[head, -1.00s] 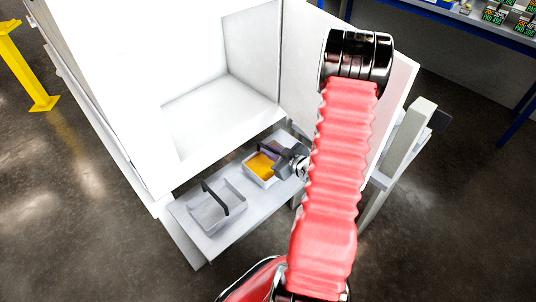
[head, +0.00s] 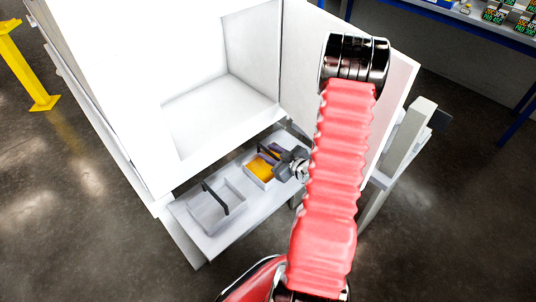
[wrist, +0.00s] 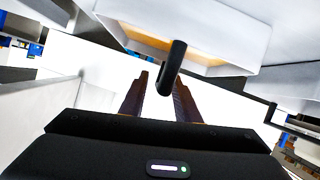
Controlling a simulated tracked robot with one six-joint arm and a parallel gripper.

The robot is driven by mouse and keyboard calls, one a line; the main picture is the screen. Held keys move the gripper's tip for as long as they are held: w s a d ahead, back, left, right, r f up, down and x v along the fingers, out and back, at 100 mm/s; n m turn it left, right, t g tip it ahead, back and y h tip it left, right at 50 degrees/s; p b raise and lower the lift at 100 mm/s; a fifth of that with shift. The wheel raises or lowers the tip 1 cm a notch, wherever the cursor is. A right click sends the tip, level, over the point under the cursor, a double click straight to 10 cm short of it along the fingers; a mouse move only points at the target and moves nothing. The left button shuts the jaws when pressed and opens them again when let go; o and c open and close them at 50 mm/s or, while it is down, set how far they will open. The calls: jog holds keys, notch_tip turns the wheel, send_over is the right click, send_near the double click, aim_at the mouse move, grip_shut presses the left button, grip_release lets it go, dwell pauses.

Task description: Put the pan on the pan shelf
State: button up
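A pale pan with orange-yellow contents (head: 259,169) sits on the light shelf (head: 228,240) below the front of the white cabinet. Its dark handle arches over it. It also shows at the top of the wrist view (wrist: 235,62), with the black handle (wrist: 174,65) reaching down towards my fingers. My gripper (head: 277,152) is at the right side of this pan. In the wrist view my gripper (wrist: 162,82) has its brown fingers apart, with the handle end in front of or between them; contact cannot be told.
A second, empty-looking pan (head: 207,215) with a dark handle stands left of the first on the same shelf. The white cabinet (head: 150,80) rises behind. A pale post (head: 398,150) stands at right, a yellow stand (head: 35,75) at far left.

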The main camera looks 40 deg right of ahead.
jog(key=shift+r, duration=0.1)
jog(key=v, duration=1.2)
dwell(0.7)
jog(key=w+r+g+h, duration=0.2)
jog(key=w+r+g, duration=0.2)
jog(key=w+r, duration=0.25)
jog(key=w+a+r+g+h, duration=0.1)
jog(key=a+r+h, duration=0.1)
jog(key=a+r, duration=0.5)
jog(key=s+a+r+g+y, duration=0.1)
jog(key=s+a+r, duration=0.3)
jog(key=a, duration=0.4)
jog(key=s+a+r+m+g+y, duration=0.1)
jog(key=s+a+r+y, duration=0.1)
jog(key=a, duration=0.6)
jog(key=s+a+r+g+y, duration=0.1)
jog(key=s+a+r, duration=0.4)
jog(key=a, duration=0.3)
jog(key=shift+s+a+r+m+y, duration=0.2)
jog(key=shift+s+r+m+y, duration=0.2)
jog(key=shift+s, duration=0.5)
